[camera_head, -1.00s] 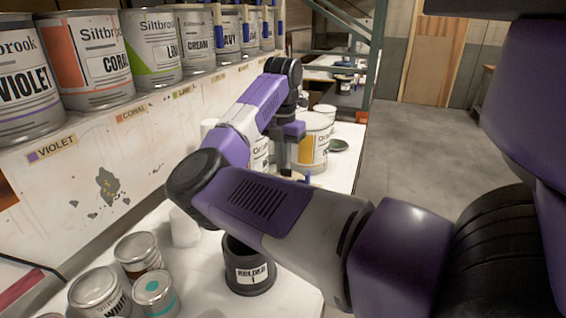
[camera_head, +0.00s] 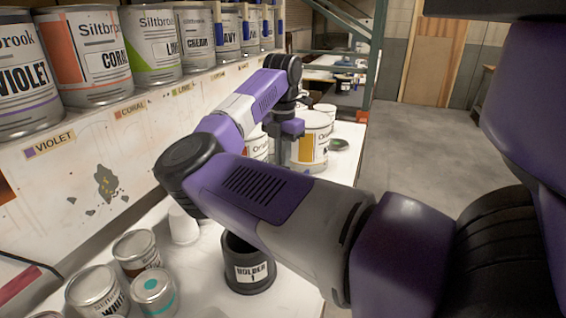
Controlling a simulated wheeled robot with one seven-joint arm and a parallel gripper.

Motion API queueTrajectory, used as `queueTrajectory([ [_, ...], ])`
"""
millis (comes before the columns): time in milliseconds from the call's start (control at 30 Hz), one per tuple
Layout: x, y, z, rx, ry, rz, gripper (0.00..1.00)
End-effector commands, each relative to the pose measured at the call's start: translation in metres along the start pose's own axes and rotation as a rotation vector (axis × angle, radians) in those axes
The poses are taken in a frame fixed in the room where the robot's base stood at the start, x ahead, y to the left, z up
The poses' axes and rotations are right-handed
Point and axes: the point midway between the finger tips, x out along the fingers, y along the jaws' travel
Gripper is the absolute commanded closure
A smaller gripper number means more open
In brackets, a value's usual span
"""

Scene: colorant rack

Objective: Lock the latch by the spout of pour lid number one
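My gripper (camera_head: 284,146) points down over the far part of the white bench, between two white cans. Its fingertips are hidden behind my forearm, so its opening cannot be seen. The white can with a yellow label (camera_head: 313,143) stands just right of it. Another white can (camera_head: 256,148) is partly hidden on its left. I cannot make out pour lid number one, its spout or its latch. A black holder marked "HOLDER 1" (camera_head: 249,273) stands on the near bench, partly covered by my arm.
Several small metal cans (camera_head: 138,253) stand at the near left, beside a white cone-like piece (camera_head: 184,226). A shelf (camera_head: 120,125) with several large paint cans (camera_head: 93,62) runs along the left. A dark green disc (camera_head: 339,144) lies at the bench's far right. Open floor (camera_head: 415,145) lies right.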

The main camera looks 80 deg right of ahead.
Motion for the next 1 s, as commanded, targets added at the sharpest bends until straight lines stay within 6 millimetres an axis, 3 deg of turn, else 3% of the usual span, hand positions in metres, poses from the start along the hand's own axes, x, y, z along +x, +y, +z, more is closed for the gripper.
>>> queueTrajectory([
  [400,0.0006,0.0023,-0.0001,0.319,0.001,0.002,1.0],
  [1000,-0.0003,0.0032,0.0006,0.554,0.0,0.002,1.0],
])
